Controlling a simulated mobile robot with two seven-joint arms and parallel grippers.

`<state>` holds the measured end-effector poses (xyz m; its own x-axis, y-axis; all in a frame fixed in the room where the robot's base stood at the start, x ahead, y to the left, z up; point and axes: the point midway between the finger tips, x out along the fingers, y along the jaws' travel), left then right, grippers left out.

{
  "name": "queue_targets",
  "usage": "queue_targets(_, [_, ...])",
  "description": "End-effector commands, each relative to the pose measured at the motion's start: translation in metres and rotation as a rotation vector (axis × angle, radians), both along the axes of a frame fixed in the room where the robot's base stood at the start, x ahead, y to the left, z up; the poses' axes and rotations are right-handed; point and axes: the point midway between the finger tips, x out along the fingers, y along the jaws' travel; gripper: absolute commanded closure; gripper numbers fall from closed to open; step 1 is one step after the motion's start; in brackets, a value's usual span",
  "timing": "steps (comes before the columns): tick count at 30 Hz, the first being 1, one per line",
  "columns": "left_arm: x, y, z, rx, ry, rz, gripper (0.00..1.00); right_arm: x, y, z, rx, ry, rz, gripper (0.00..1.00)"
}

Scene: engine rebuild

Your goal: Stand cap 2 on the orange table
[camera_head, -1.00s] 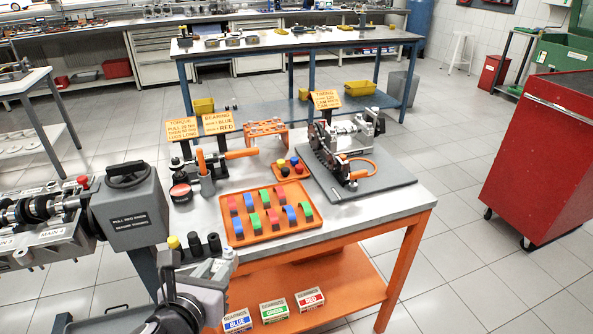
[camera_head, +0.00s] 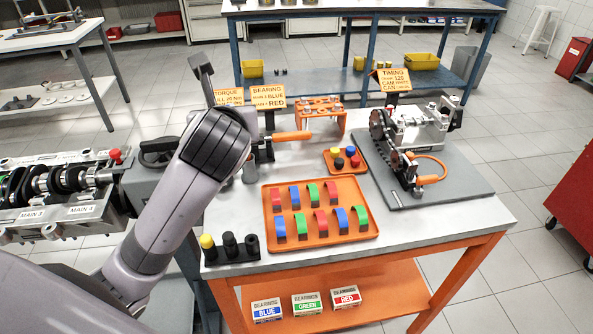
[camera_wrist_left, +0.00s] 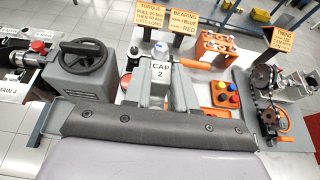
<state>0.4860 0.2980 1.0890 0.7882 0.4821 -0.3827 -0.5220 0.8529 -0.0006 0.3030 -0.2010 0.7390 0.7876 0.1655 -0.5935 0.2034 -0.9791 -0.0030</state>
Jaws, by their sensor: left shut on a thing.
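Cap 2 (camera_wrist_left: 160,72), a grey block with a white "CAP 2" label, is between the fingers of my left gripper (camera_wrist_left: 160,66) in the left wrist view. The gripper is shut on it. In the head view my left arm reaches over the left part of the orange table (camera_head: 420,226), which has a pale top and orange frame. Its dark wrist hides most of the gripper and cap 2 there. I cannot tell the cap's height above the top. My right gripper is not in view.
An orange tray (camera_head: 258,183) of coloured bearings lies mid-table. Black sockets (camera_head: 230,246) stand at the front left corner. A grey plate with an engine assembly (camera_head: 400,150) is at right. Yellow signs (camera_head: 267,97) stand behind. The front right top is clear.

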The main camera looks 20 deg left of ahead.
Motion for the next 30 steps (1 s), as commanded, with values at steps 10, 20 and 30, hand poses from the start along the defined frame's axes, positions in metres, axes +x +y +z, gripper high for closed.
queue_targets(10, [-0.001,0.000,-0.069,0.002,0.007,0.000,1.00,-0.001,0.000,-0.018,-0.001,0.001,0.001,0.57])
queue_targets(20, [-0.001,0.000,-0.145,0.002,0.002,-0.001,1.00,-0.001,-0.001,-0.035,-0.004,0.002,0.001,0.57])
queue_targets(30, [-0.001,0.000,-0.175,0.002,0.001,-0.001,1.00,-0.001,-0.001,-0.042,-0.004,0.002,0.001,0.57])
